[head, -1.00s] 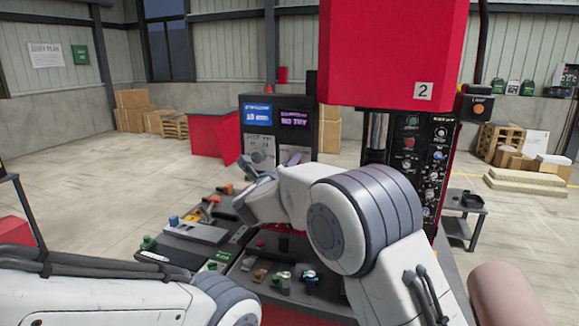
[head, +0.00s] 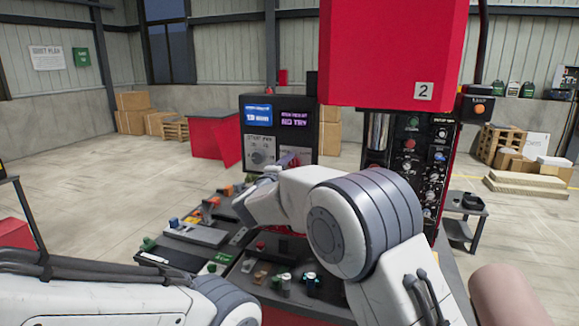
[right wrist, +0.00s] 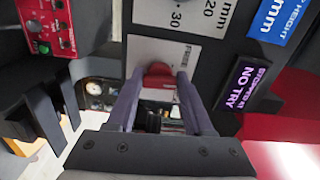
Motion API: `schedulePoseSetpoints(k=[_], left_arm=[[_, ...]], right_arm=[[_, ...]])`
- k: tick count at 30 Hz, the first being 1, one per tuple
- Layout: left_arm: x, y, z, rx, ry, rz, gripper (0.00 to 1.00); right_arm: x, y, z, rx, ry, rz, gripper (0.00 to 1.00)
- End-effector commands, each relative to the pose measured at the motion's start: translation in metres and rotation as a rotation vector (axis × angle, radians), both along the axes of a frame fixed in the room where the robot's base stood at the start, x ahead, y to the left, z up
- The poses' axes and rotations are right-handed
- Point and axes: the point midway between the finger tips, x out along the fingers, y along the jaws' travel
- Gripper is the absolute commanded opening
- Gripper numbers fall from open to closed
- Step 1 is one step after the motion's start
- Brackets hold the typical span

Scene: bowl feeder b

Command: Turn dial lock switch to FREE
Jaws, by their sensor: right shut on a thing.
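A dark control box (head: 247,108) stands beyond the bench, with a blue screen, a purple screen and a pale dial plate. In the right wrist view, a red switch knob (right wrist: 158,74) sits on a white plate (right wrist: 150,49) of this box. My right gripper (right wrist: 160,82) has its two grey-purple fingers on either side of the red knob and is shut on it. In the head view, my right gripper (head: 289,160) is at the box's lower right, and the knob is hidden there. My left gripper is out of view.
A large red machine head (head: 393,50) hangs over the right side, beside a dark panel of buttons (head: 425,150). Several tools and small parts lie on the bench (head: 235,250) below my right arm. A red counter (head: 215,137) stands behind on the left.

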Motion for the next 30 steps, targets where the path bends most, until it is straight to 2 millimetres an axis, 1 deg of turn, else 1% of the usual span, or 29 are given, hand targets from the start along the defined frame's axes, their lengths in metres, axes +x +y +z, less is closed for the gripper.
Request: schedulePoseSetpoints(k=[6,15,21,30], left_arm=[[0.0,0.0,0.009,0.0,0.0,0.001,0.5],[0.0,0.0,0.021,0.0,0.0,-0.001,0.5],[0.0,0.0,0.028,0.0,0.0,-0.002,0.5],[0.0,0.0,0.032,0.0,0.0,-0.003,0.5]], right_arm=[[0.0,0.0,-0.001,-0.198,0.067,0.001,0.0],[0.0,0.0,-0.001,-0.449,0.148,0.002,0.0],[-0.001,-0.001,-0.003,-0.574,0.19,0.001,0.0],[-0.001,-0.001,-0.005,-0.678,0.223,0.001,0.0]])
